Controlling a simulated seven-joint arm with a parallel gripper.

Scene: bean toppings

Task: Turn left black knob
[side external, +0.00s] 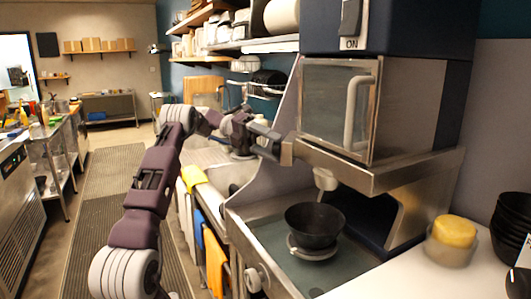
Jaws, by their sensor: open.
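No black knob can be clearly made out in the side external view; the front of the machine is partly behind my gripper. My gripper (269,142) is open, at the left front edge of the machine's steel ledge (345,172). I cannot tell whether it touches the ledge or anything on it. A pale round knob (252,280) is low on the front of the counter unit, well below my gripper. A black bowl (314,226) stands upright on a light round stand (311,248), below a pale spout (325,179).
The machine has a glass-fronted box with a pale handle (358,108) and an ON switch (351,22) above. A yellow-topped container (453,238) and stacked black bowls (514,215) stand at right. The aisle floor is open.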

